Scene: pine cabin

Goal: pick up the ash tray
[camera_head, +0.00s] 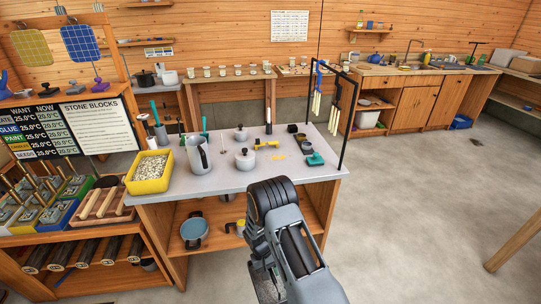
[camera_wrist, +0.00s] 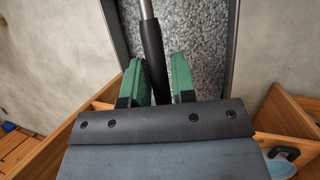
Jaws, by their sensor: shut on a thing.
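The ash tray (camera_wrist: 232,45) is a dark-rimmed metal tray full of grey speckled ash, seen from above in the wrist view. Its black round handle (camera_wrist: 153,50) runs between the two green fingers. My gripper (camera_wrist: 158,75) is shut on this handle. In the head view a part of the tray's grey ash (camera_head: 268,288) shows below my wrist, in front of the workbench's right part. My arm hides the fingers and most of the tray there.
The grey-topped workbench (camera_head: 225,180) holds a yellow bin (camera_head: 149,183), a metal pitcher (camera_head: 198,157) and small pots. A black rack frame (camera_head: 345,125) stands at its right end. A tool shelf (camera_head: 70,230) is at left. The concrete floor (camera_head: 420,200) at right is open.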

